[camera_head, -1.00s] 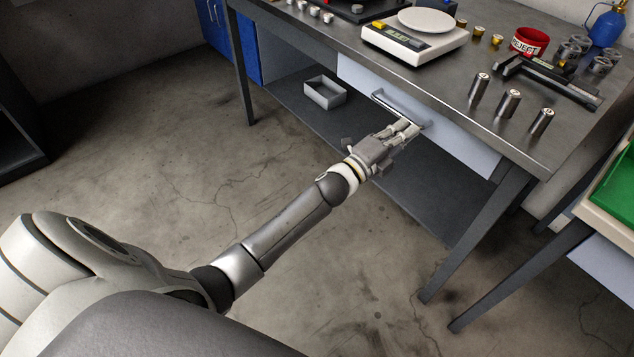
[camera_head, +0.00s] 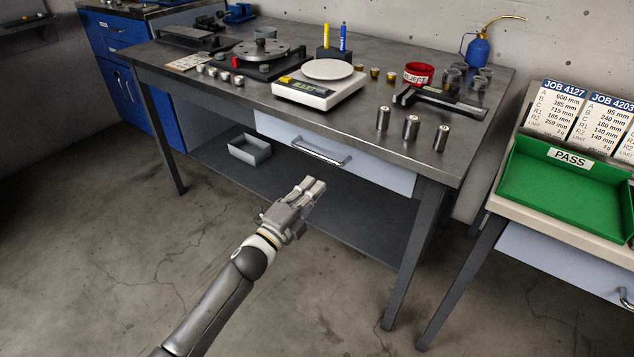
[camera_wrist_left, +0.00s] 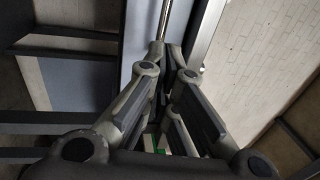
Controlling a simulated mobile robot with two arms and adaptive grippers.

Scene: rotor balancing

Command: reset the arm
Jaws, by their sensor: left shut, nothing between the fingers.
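My left gripper (camera_head: 311,187) is shut and empty. It is in front of the workbench and below the drawer handle (camera_head: 321,153), apart from it in the head view. The light grey drawer (camera_head: 375,167) under the bench top appears closed. In the left wrist view the fingers (camera_wrist_left: 172,60) come together, with a metal bar (camera_wrist_left: 164,20) and a pale panel beyond them. My left arm reaches in from the bottom of the head view. My right gripper is not in view.
The bench (camera_head: 245,98) carries a white scale (camera_head: 318,92), a red REJECT ring (camera_head: 418,73), metal cylinders and a rotor fixture. A grey bin (camera_head: 249,149) sits on the lower shelf. A green PASS tray (camera_head: 565,190) is at right. Open floor lies in front.

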